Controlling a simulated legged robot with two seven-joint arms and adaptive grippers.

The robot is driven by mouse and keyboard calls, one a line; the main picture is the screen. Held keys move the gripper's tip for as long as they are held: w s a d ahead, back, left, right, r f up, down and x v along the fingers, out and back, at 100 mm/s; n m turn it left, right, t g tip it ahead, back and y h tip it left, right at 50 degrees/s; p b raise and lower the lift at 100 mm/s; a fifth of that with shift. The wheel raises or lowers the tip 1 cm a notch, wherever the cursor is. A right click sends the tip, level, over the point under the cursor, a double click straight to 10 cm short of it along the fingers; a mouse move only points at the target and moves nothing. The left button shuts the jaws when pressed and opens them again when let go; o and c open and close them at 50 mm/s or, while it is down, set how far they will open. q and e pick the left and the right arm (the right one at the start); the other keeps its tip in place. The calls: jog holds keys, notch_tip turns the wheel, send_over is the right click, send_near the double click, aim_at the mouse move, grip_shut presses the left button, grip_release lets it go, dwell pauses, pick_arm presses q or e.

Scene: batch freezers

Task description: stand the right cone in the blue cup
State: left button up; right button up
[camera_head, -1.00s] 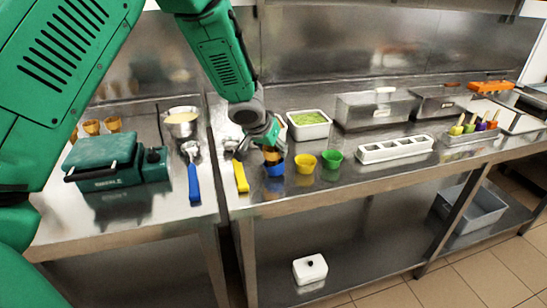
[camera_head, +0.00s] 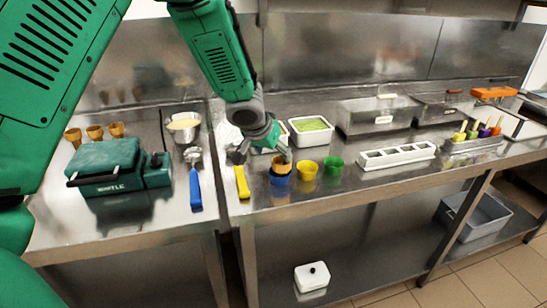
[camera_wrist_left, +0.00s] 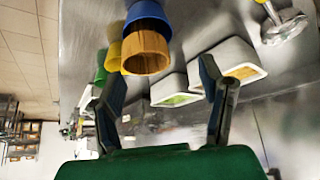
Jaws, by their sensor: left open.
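A brown cone (camera_head: 281,164) stands mouth up in the blue cup (camera_head: 280,180) near the front of the counter; its lower part is hidden inside the cup. In the left wrist view the cone (camera_wrist_left: 147,51) pokes out of the blue cup (camera_wrist_left: 149,12). My left gripper (camera_head: 279,150) is just behind and above the cone. In the left wrist view its fingers (camera_wrist_left: 156,80) are spread apart with a gap between them, and the cone lies beyond that gap. My right gripper is not in view.
A yellow cup (camera_head: 307,170) and a green cup (camera_head: 333,168) stand right of the blue cup. A yellow-handled tool (camera_head: 242,182) lies to its left. A white container with green contents (camera_head: 311,130) is behind. Several cones (camera_head: 95,133) stand behind the green appliance (camera_head: 105,168).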

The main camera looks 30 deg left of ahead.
pick_arm(q)
jog(key=s+d+r+p, duration=0.1)
jog(key=s+d+r, duration=0.1)
jog(key=s+r, duration=0.35)
jog(key=s+d+f+g+h, duration=0.1)
jog(key=s+d+f, duration=0.2)
jog(key=s+f, duration=0.3)
jog(key=s+d+f+m+g, duration=0.1)
jog(key=s+d+f+g, duration=0.15)
jog(key=s+f, duration=0.45)
jog(key=s+d+f+g+h, duration=0.1)
jog(key=s+d+f, duration=0.2)
jog(key=f, duration=0.6)
jog(key=s+a+f+g+y, duration=0.1)
jog(key=s+f, duration=0.3)
jog(key=s, duration=0.4)
jog(key=s+a+f+g, duration=0.1)
jog(key=s+f, duration=0.3)
jog(key=s, duration=0.4)
notch_tip(320, 180, down, 7)
jog(key=d+b, duration=0.1)
jog(key=b, duration=0.6)
jog(key=shift+w+d+m+y, duration=0.15)
jog(key=shift+d+m+y, duration=0.15)
jog(key=shift+m, duration=0.1)
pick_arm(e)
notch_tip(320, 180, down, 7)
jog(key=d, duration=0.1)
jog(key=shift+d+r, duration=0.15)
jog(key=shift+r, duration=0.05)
